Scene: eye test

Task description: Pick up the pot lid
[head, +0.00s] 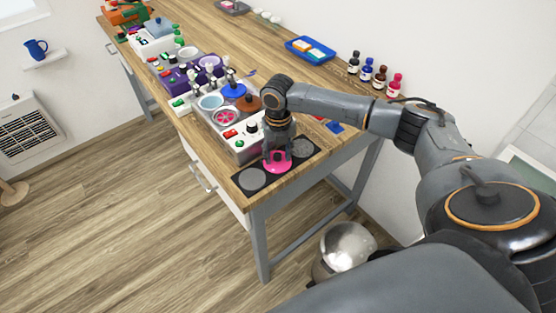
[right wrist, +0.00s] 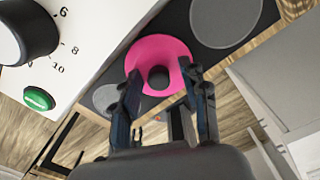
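The pot lid (head: 274,169) is a bright pink disc with a dark knob. It lies on the middle of a black mat (head: 239,186) at the near end of the wooden table. In the right wrist view the lid (right wrist: 157,45) shows whole apart from small parts behind the fingers. My right gripper (head: 277,158) points down at the lid. In the right wrist view my right gripper (right wrist: 161,79) is open, with the knob between its fingertips and a gap on each side. I cannot tell the exact height of the fingertips. My left gripper is not in view.
Grey discs (head: 251,179) flank the lid on the mat. A white control box (head: 243,147) with a dark dial and a green button (right wrist: 38,98) stands close beside it. Several devices fill the table's left side. A blue tray (head: 290,47) and small bottles stand along the wall side.

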